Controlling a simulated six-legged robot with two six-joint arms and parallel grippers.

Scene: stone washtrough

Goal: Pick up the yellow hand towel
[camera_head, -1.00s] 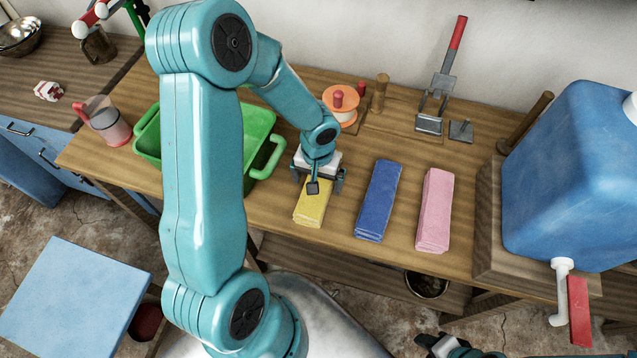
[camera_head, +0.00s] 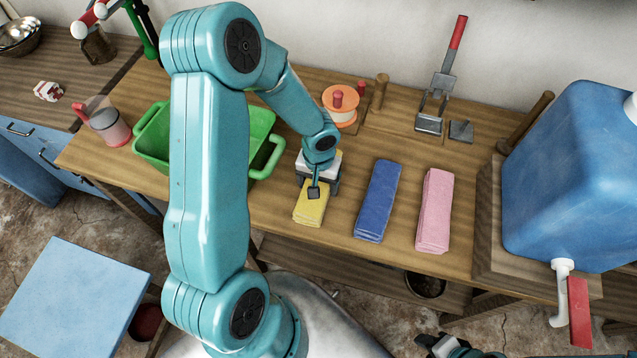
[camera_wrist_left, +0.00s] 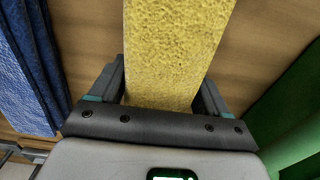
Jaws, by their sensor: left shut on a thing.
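The yellow hand towel (camera_head: 310,210) lies folded on the wooden table, left of the blue towel. My left gripper (camera_head: 319,185) is over it from above, shut on it with a finger at each long side. In the left wrist view the yellow towel (camera_wrist_left: 172,50) runs between the two fingers of my left gripper (camera_wrist_left: 165,80). The wrist hides the towel's far part in the head view. The towel appears to rest on the table still. My right gripper (camera_head: 445,345) shows only in part at the bottom edge, and its jaws are unclear.
A blue towel (camera_head: 378,201) and a pink towel (camera_head: 435,211) lie to the right. A green basin (camera_head: 270,158) stands close on the left. An orange-topped spool (camera_head: 341,104) is behind the gripper. A blue water tank (camera_head: 570,180) stands at the far right.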

